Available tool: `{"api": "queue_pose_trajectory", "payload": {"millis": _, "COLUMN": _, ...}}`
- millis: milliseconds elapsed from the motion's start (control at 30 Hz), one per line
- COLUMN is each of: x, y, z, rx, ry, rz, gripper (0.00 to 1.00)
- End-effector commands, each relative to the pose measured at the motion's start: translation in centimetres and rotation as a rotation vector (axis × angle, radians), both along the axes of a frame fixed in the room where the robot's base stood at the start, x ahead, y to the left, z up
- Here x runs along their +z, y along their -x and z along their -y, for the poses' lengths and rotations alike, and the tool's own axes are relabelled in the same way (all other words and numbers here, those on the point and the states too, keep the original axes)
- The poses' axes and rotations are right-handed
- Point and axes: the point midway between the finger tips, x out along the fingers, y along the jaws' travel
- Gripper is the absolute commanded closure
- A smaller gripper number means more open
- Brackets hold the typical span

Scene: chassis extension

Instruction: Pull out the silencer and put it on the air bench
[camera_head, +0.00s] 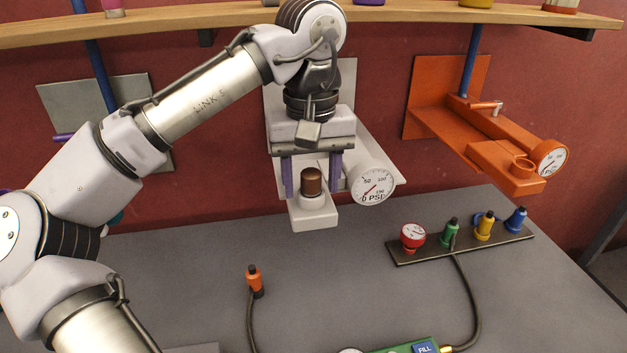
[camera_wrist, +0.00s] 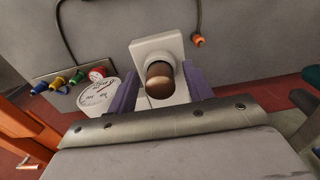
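The silencer is most likely the brown rounded cylinder (camera_head: 311,181) standing upright on a white block (camera_head: 314,217) at the wall, in the middle of the head view. It also shows in the wrist view (camera_wrist: 160,82), seen from above. My gripper (camera_head: 311,190) points down over it with its two purple fingers apart, one on each side. In the wrist view, my gripper (camera_wrist: 158,72) shows gaps between the fingers and the cylinder, so it is open and not holding it. The grey bench top (camera_head: 200,290) lies below and in front.
A white gauge (camera_head: 373,187) sits close to the right of the gripper. An orange bracket unit (camera_head: 500,160) is farther right. A black manifold (camera_head: 460,246) with coloured fittings and an orange-tipped hose (camera_head: 254,281) are on the bench. A wooden shelf (camera_head: 420,18) runs above.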

Motion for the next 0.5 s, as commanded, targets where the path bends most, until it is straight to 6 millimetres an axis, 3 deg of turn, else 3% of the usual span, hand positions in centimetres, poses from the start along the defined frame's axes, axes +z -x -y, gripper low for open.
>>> {"api": "queue_pose_trajectory", "payload": {"millis": 33, "x": -0.01, "y": 0.0, "z": -0.01, "rx": 0.0, "ry": 0.0, "rz": 0.0, "gripper": 0.52}}
{"api": "queue_pose_trajectory", "payload": {"millis": 367, "x": 0.0, "y": -0.01, "z": -0.02, "rx": 0.001, "ry": 0.0, "rz": 0.0, "gripper": 0.95}}
{"api": "queue_pose_trajectory", "payload": {"millis": 400, "x": 0.0, "y": -0.01, "z": -0.01, "rx": 0.001, "ry": 0.0, "rz": 0.0, "gripper": 0.58}}
{"api": "queue_pose_trajectory", "payload": {"millis": 500, "x": 0.0, "y": -0.01, "z": -0.02, "rx": 0.001, "ry": 0.0, "rz": 0.0, "gripper": 0.45}}
